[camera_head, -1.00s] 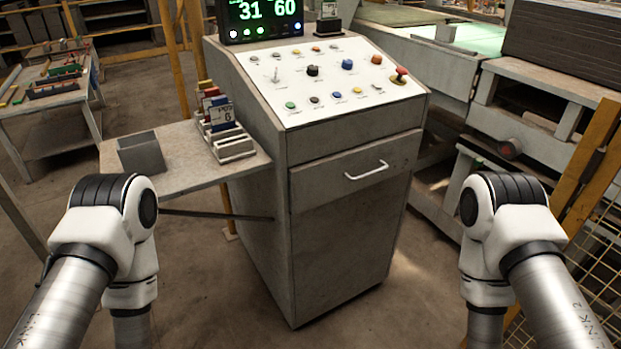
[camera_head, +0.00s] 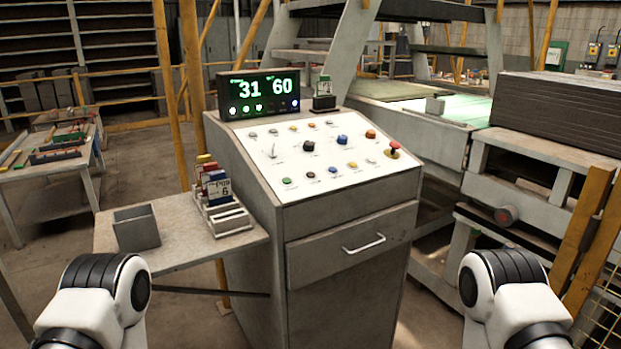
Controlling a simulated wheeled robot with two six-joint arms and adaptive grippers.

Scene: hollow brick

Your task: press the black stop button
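The white sloped control panel (camera_head: 320,160) faces me on top of a grey cabinet (camera_head: 340,275). It carries several small coloured buttons and knobs. A larger black control (camera_head: 308,146) sits left of a blue one (camera_head: 342,140). A smaller dark button (camera_head: 311,175) sits in the front row between a green one (camera_head: 287,181) and a blue one (camera_head: 333,170). The labels are too small to read, so I cannot tell which dark control is the stop button. Only upper parts of my two arms show at the bottom corners. Neither gripper is in view.
A display (camera_head: 258,94) with green digits stands behind the panel. A red mushroom button (camera_head: 394,146) is at the panel's right. A side shelf (camera_head: 185,235) holds a grey open box (camera_head: 136,228) and a card rack (camera_head: 228,218). A yellow post (camera_head: 585,240) stands at right.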

